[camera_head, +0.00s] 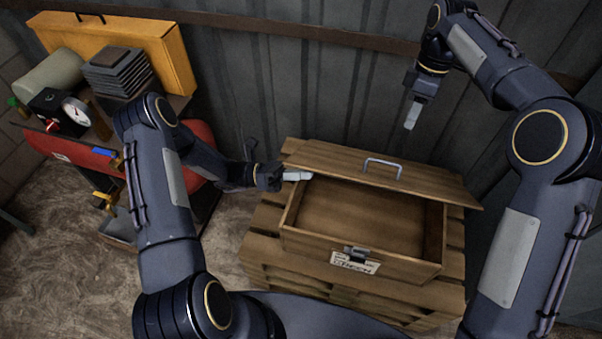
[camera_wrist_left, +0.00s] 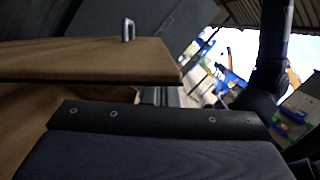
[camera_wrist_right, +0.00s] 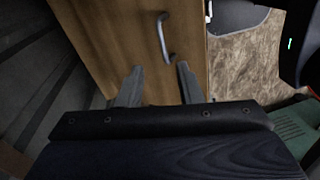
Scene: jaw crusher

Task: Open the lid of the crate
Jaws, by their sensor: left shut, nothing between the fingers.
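The wooden crate (camera_head: 300,243) has its front latch (camera_head: 357,253) and label facing me, and its empty inside shows. Its lid (camera_head: 335,160), with a metal handle (camera_head: 383,166), lies over the back part, clear of the front rim; whether it is tilted or slid back is hard to tell. My left gripper (camera_head: 298,175) is shut and empty at the lid's left front corner; contact is unclear. The left wrist view shows the lid (camera_wrist_left: 90,62) edge-on just beyond this gripper. My right gripper (camera_head: 412,113) is above and behind the lid, fingers apart, pointing down at it (camera_wrist_right: 105,45).
The crate stands on stacked wooden pallets (camera_head: 256,250) against a corrugated metal wall (camera_head: 330,95). At the left a red cart (camera_head: 75,150) carries a gauge, dark plates and a yellow case (camera_head: 150,45). Floor is free between cart and pallets.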

